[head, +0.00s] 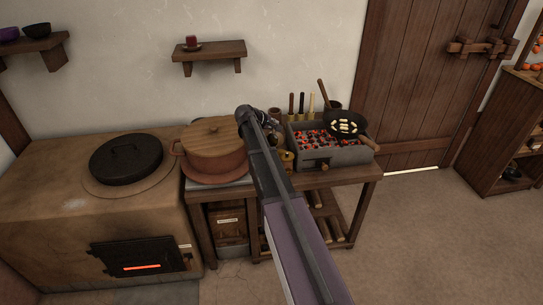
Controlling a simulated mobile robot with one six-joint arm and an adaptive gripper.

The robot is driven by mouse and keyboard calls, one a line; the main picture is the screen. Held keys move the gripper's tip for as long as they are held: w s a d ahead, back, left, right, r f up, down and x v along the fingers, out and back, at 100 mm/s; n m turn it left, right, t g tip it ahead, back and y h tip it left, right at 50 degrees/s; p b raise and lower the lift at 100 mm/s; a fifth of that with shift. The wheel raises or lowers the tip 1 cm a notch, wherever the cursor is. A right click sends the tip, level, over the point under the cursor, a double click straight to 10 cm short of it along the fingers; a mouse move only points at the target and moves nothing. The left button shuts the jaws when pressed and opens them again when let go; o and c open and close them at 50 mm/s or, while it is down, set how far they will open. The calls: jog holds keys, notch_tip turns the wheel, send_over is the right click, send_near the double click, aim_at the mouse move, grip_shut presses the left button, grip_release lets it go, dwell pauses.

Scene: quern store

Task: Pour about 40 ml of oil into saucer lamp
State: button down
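My arm reaches across the middle of the head view to the wooden table beside the stove. My gripper (274,134) is at its far end, mostly hidden by my own arm links, so its fingers and anything between them do not show clearly. A small yellowish-brown thing (287,161) shows just right of the arm on the table. It is partly hidden, and I cannot tell whether it holds oil. I cannot make out a saucer lamp or an oil vessel for certain.
A large lidded clay pot (213,160) stands left of my arm. A brazier of glowing coals (335,155) stands right of it, with a black pan (345,123) on its edge. The stove (60,190) fills the left. A wall shelf (210,57) holds a red cup (193,43).

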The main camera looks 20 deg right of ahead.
jog(key=shift+w+d+f+n+g+y+p, duration=0.3)
jog(key=shift+w+d+f+g+y, duration=0.25)
jog(key=shift+w+f+g+y, duration=0.25)
jog(key=shift+d+y+p, duration=0.1)
jog(key=shift+y+p, duration=0.2)
jog(key=shift+p, duration=0.1)
jog(key=shift+d+f+g+y, duration=0.1)
jog(key=shift+g+y, duration=0.2)
jog(key=shift+w+d, duration=0.1)
jog(key=shift+w+p, duration=0.1)
jog(key=shift+p, duration=0.3)
jog(key=w+d+f+n+g+y+b, duration=0.1)
jog(key=w+d+f+g+y+b, duration=0.3)
jog(key=f, duration=0.3)
jog(key=shift+w+d+n+g+y+b, duration=0.25)
jog(key=shift+w+n+g+y+b, duration=0.15)
jog(key=shift+g+b, duration=0.2)
